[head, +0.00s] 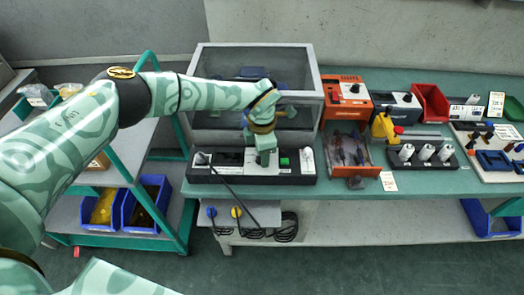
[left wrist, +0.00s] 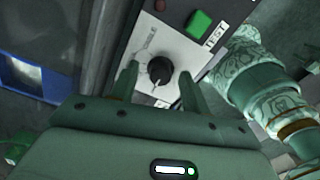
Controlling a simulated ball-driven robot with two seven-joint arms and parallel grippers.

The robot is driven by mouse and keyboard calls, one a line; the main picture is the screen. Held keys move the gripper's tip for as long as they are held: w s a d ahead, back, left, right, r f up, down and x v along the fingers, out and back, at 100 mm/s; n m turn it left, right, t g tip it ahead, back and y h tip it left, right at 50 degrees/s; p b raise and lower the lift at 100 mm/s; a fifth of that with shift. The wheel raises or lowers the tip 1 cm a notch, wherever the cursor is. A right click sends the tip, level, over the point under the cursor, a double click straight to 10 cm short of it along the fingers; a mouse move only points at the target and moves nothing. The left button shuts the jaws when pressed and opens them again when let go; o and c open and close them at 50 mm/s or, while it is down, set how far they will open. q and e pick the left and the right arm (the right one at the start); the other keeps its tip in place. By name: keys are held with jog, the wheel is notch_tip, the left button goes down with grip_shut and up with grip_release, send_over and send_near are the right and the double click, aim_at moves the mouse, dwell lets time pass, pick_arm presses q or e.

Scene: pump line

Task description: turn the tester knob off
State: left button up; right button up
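The tester is a long black box (head: 235,178) on the front edge of the bench in the head view. Its black round knob (left wrist: 160,70) sits on a white plate (left wrist: 188,52) in the left wrist view, with a pale pointer mark toward the lower side. My left gripper (head: 264,158) points down over the tester and hides the knob in the head view. In the left wrist view its fingers (left wrist: 158,76) are apart, one on each side of the knob, with gaps showing. Whether they touch it lower down cannot be told. My right gripper is not in view.
A green button (left wrist: 199,23) lies close to the knob. A clear-sided cabinet (head: 310,75) stands behind the tester. An orange unit (head: 347,112) and a black stand with white cylinders (head: 425,160) stand to the right. A black cable (head: 228,188) crosses the tester's front.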

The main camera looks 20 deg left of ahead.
pick_arm(q)
notch_tip(320, 180, up, 16)
jog(key=p, duration=0.2)
jog(key=shift+r+p, duration=0.15)
jog(key=shift+p, duration=0.25)
